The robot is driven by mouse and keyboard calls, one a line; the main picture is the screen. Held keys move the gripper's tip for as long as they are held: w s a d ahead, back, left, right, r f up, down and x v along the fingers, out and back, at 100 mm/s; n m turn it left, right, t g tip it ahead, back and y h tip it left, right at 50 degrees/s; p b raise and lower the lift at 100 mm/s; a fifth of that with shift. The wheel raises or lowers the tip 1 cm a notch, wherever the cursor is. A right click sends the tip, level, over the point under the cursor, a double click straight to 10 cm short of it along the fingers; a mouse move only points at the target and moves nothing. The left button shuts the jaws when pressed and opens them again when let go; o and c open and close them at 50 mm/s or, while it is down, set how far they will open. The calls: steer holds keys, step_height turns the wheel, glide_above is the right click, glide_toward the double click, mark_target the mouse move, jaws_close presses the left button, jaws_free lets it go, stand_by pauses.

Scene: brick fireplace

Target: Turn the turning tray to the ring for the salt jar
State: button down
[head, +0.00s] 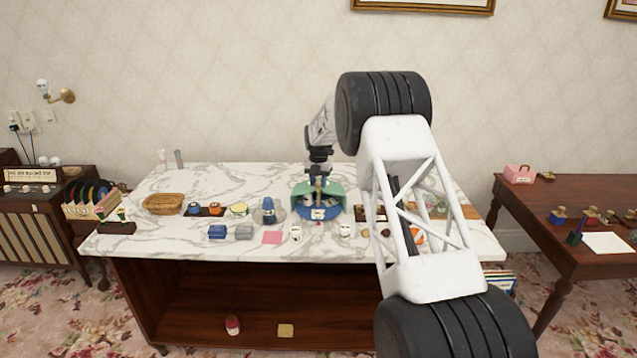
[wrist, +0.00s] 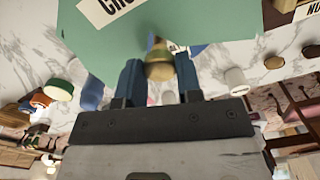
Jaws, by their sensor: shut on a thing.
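The turning tray (head: 306,212) is a blue round thing at the middle of the marble table, partly under a green hood (head: 333,190). A small pale item with a dark mark (head: 318,214) shows at its front. My gripper (head: 318,181) is over the hood, pointing down. In the wrist view, its two blue fingers (wrist: 159,72) are shut on a brass knob (wrist: 159,62) in front of the green panel (wrist: 190,30). The panel has a white label with cut-off lettering. I cannot make out the salt jar's ring; the hood hides much of the tray.
Left of the tray are a blue jar on a grey disc (head: 268,212), several small pots and a wicker basket (head: 163,204). My arm hides the table's right part.

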stand_by(0.4)
steer(key=c, duration=0.8)
jaws_free()
steer(key=shift+r, duration=3.9)
